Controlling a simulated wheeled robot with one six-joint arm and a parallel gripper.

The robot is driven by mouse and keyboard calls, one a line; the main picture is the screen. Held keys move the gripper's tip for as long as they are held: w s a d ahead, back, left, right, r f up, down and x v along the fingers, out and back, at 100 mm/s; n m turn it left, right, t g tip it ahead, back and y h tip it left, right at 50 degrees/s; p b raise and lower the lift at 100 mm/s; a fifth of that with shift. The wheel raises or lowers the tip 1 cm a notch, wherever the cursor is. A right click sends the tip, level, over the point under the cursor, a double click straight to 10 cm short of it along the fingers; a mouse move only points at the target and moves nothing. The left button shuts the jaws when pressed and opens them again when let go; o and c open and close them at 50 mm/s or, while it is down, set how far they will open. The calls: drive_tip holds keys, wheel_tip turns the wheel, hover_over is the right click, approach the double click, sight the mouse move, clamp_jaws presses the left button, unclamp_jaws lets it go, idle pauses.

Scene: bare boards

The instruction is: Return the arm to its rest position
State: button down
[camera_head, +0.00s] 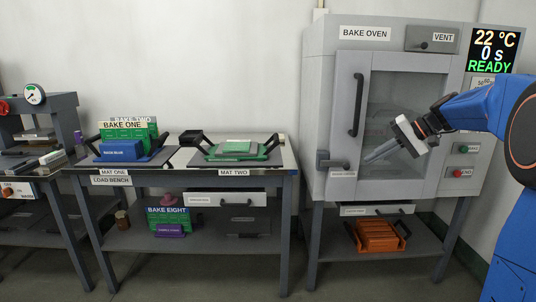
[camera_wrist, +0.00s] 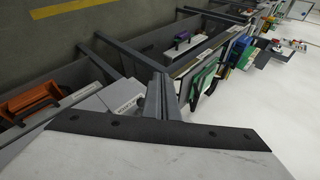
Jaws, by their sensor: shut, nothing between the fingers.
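My gripper (camera_head: 383,152) is shut and empty at the end of my blue arm, raised in front of the closed door of the bake oven (camera_head: 320,110) in the head view. Its fingers point down and left, near the lower part of the door's glass. In the wrist view the shut fingers (camera_wrist: 160,98) show in the middle, with nothing held. I cannot tell how far the fingertips are from the oven door.
The load bench (camera_head: 290,165) carries a blue tray (camera_head: 125,158) and a green tray (camera_head: 235,151). An orange tray (camera_head: 378,236) lies on the shelf under the oven. A press (camera_head: 50,105) stands at far left. The floor (camera_head: 190,275) in front is clear.

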drive_tip(key=s+a+f+h, duration=0.25)
drive_tip(key=s+a, duration=0.35)
drive_tip(key=s, duration=0.5)
drive_tip(key=s+f+n+h, duration=0.1)
drive_tip(key=s+f, duration=0.4)
drive_tip(key=s, duration=0.5)
drive_tip(key=s+f+n+h, duration=0.1)
drive_tip(key=s+f+h, duration=0.2)
drive_tip(key=s, duration=0.7)
drive_tip(key=s+f+n+h, duration=0.1)
drive_tip(key=s+f+h, duration=0.1)
drive_tip(key=s+f, duration=0.5)
drive_tip(key=s, duration=0.3)
drive_tip(key=shift+s+a+t, duration=0.15)
drive_tip(key=shift+a+t, duration=0.1)
drive_tip(key=shift+t, duration=0.05)
drive_tip(key=c, duration=2.5)
unclamp_jaws()
